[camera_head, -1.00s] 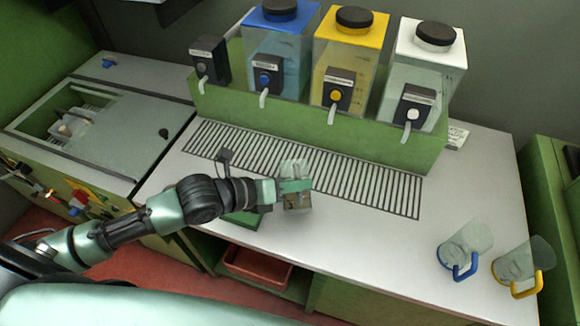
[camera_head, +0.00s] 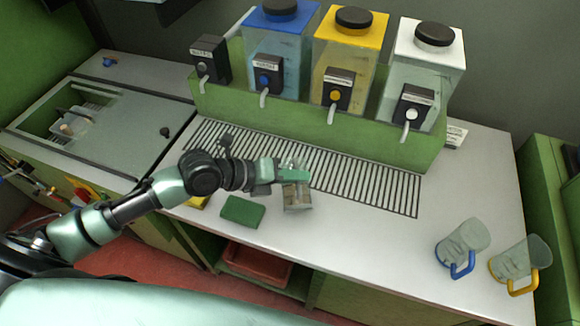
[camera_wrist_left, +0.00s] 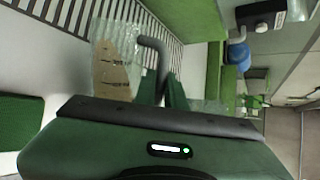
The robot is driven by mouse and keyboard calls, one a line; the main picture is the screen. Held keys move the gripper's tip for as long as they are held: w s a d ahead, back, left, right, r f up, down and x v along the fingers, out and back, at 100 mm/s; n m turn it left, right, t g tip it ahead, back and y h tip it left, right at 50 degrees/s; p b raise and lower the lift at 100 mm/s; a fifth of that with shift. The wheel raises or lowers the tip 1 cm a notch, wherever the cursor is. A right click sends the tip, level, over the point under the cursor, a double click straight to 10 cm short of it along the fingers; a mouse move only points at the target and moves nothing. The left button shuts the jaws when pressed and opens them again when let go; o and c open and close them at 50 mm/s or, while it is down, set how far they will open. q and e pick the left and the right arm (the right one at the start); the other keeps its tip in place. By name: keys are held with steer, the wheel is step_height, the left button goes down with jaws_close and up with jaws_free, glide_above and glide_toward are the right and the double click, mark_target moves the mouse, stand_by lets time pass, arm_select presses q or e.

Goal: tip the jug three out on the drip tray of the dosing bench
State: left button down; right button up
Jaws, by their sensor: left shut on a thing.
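A clear jug (camera_head: 298,198) with a brownish patch in it is in my left gripper (camera_head: 290,177), at the front edge of the slatted drip tray (camera_head: 365,185). In the left wrist view the jug (camera_wrist_left: 112,72) has a grey handle (camera_wrist_left: 153,43), and the fingers of my left gripper (camera_wrist_left: 165,92) are shut on it. The wrist view is strongly rolled. I cannot tell exactly how far the jug is tilted or whether it touches the bench. My right gripper is not in view.
Dispensers with blue (camera_head: 280,15), yellow (camera_head: 350,25) and white (camera_head: 430,45) tops stand behind the tray. A green pad (camera_head: 243,211) lies in front. A blue-handled jug (camera_head: 462,243) and a yellow-handled jug (camera_head: 520,260) stand at right. The bench between is clear.

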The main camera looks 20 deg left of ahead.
mark_target(294, 164)
arm_select(q)
steer(key=shift+w+a+r, duration=0.1)
steer(key=shift+w, duration=0.15)
steer(key=shift+w+a+n+g, duration=0.1)
steer(key=shift+w+n+g, duration=0.05)
steer(key=shift+n+g, duration=0.15)
steer(key=shift+w+b, duration=0.1)
steer(key=shift+b, duration=0.25)
steer(key=shift+w+a+b, duration=0.15)
steer(key=shift+w+b, duration=0.05)
steer(key=shift+b, duration=0.15)
steer(key=shift+w, duration=0.1)
steer(key=shift+w+a+g+b, duration=0.2)
steer(key=shift+w+g+b, duration=0.15)
steer(key=shift+b, duration=0.35)
steer(key=shift+w+a+f+n+b, duration=0.2)
steer(key=shift+w+n+b, duration=0.25)
steer(key=shift+b, duration=0.1)
steer(key=shift+w+h, duration=0.1)
steer(key=shift+h, duration=0.2)
steer(key=shift+w+a+g+b, duration=0.1)
steer(key=shift+w+g+b, duration=0.05)
steer(key=shift+g+b, duration=0.3)
